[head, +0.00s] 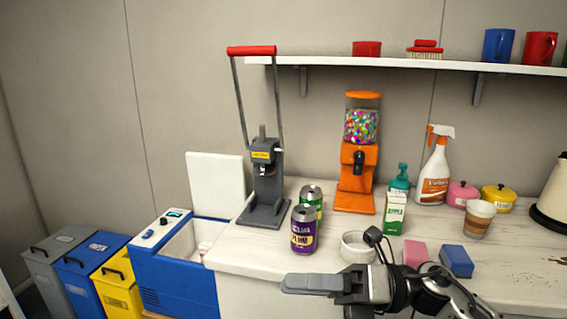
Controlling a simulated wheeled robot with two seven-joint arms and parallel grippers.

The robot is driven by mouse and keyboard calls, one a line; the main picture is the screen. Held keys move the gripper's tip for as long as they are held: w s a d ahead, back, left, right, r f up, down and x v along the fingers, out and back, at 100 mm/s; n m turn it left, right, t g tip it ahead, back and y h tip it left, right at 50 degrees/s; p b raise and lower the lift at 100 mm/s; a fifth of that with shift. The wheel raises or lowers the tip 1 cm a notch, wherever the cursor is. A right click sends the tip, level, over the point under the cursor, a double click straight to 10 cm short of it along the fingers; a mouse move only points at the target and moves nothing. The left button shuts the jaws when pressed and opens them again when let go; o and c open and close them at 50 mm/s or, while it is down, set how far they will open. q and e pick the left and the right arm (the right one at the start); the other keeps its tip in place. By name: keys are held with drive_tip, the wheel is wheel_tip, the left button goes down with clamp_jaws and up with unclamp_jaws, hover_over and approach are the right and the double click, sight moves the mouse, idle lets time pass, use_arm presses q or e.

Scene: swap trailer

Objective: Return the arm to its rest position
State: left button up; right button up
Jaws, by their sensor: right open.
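My right gripper (338,270) is in the lower middle of the head view, with its arm coming in from the bottom right. It is open and nothing shows between its fingers. It is in front of the white counter (250,255), near a white ring-shaped dish (357,246). My left gripper is not in view.
A purple can (303,230) and a green can (311,197) stand left of the gripper. A grey can crusher (265,205), orange candy dispenser (357,180) and juice carton (395,213) stand behind. Pink (415,253) and blue (457,261) sponges lie right. An open blue cooler (175,275) stands left.

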drive_tip(key=s+d+f+m+t+h, duration=0.1)
drive_tip(key=d+f+m+t+h, duration=0.35)
drive_tip(key=m, duration=0.65)
drive_tip(key=d+f+m+t+h, duration=0.1)
drive_tip(key=f+m+t+h, duration=0.45)
drive_tip(key=m, duration=0.55)
drive_tip(key=s+d+f+m+t+h, duration=0.1)
drive_tip(key=d+f+m+t+h, duration=0.15)
drive_tip(key=f+m+t, duration=0.7)
drive_tip(key=s+d+f+m+g+h, duration=0.3)
drive_tip(key=s+f+m+g, duration=0.6)
drive_tip(key=s+m, duration=0.1)
drive_tip(key=shift+s+d+f, duration=0.35)
drive_tip(key=shift+s+f, duration=0.05)
drive_tip(key=shift+s, duration=0.3)
drive_tip(key=shift+h, duration=0.25)
